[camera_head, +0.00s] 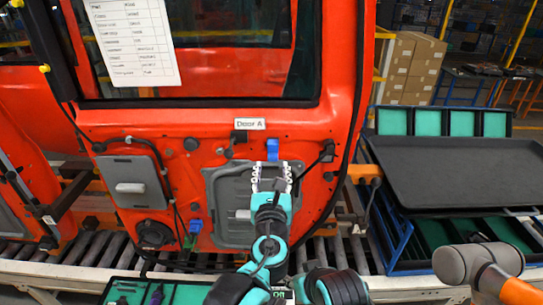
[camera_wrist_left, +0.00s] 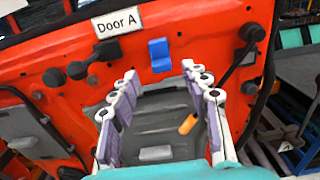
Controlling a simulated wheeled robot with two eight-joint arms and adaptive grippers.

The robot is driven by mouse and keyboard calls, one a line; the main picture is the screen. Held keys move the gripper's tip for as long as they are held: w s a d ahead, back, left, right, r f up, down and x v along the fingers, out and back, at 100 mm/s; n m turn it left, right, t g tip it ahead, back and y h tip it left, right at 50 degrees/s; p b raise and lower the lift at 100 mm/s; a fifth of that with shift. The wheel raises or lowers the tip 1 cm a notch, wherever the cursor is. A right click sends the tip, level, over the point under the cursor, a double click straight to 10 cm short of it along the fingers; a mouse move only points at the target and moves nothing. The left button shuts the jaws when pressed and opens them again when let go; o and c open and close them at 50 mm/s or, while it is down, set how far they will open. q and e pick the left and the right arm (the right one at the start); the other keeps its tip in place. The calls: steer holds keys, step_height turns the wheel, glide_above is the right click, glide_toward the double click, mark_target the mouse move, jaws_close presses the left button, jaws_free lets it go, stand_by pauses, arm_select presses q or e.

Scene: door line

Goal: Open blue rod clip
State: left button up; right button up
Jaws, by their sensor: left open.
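The blue rod clip (camera_head: 272,149) is on the orange-red door (camera_head: 225,125), just below and right of the "Door A" label. In the left wrist view the clip (camera_wrist_left: 160,55) sits ahead, just beyond the gap between the fingertips. Whether its latch is open or shut is too small to tell. My left gripper (camera_head: 271,166) is open and empty, its two fingers pointing up at the clip from just below, in front of the grey door panel (camera_head: 218,180). It appears apart from the clip. In the left wrist view the fingers (camera_wrist_left: 159,74) flank a clear gap. My right gripper is not in view.
A second blue part (camera_head: 195,226) is lower left on the door. A black handle-like part (camera_head: 327,153) sits right of the clip. A dark tray (camera_head: 455,170) stands at the right. A roller conveyor (camera_head: 345,255) runs below.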

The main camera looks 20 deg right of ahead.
mark_target(273, 158)
arm_select(q)
steer(key=x, duration=0.4)
steer(key=shift+w+d+f, duration=0.1)
steer(key=shift+w+d, duration=0.15)
steer(key=shift+w, duration=0.35)
jaws_close()
